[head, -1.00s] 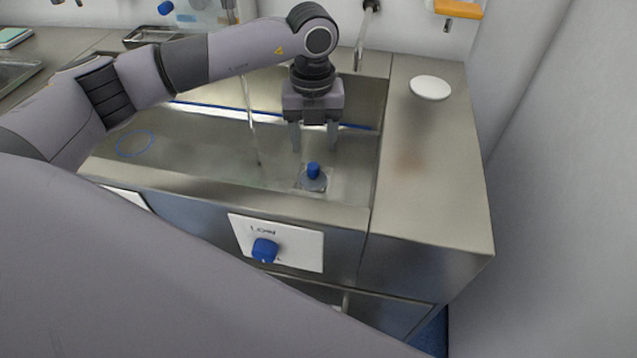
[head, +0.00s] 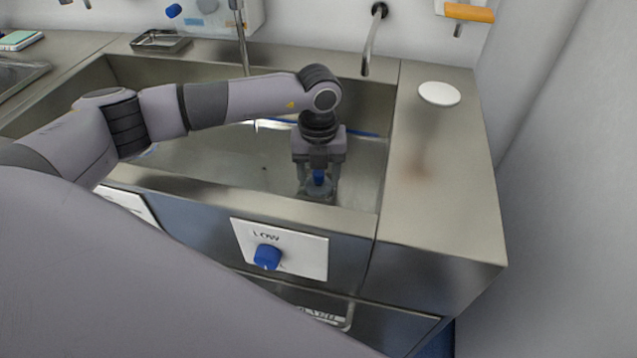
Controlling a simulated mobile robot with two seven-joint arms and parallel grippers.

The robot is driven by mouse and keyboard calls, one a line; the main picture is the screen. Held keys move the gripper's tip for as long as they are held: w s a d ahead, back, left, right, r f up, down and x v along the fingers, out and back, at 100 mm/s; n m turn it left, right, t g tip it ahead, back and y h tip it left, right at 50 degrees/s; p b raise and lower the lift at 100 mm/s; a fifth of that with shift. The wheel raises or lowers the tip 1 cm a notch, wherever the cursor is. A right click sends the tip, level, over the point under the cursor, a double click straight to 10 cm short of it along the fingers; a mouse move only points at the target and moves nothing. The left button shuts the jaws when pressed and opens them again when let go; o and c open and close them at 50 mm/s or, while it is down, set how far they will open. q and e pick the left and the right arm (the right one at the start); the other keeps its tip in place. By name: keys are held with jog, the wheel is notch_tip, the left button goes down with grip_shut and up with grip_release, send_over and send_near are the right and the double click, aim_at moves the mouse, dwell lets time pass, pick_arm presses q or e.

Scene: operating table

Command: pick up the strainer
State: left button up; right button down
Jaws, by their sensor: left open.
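The strainer (head: 319,178) has a blue knob on a grey round base and sits at the bottom of the steel sink (head: 210,165), near its front right. My left gripper (head: 318,187) points down into the sink, right at the strainer. Its fingers are open, one on either side of the blue knob. Whether they touch the knob cannot be told. The base is partly hidden by the fingers. My right gripper is not in view.
The sink's front wall (head: 240,192) rises close in front of the gripper. A faucet (head: 372,40) hangs behind it. A white disc (head: 439,93) lies on the right counter (head: 440,170), which is otherwise clear. A blue dial (head: 267,257) is on the front panel.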

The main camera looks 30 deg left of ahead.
pick_arm(q)
grip_shut()
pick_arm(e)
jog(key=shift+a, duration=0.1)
pick_arm(q)
jog(key=shift+r, duration=0.15)
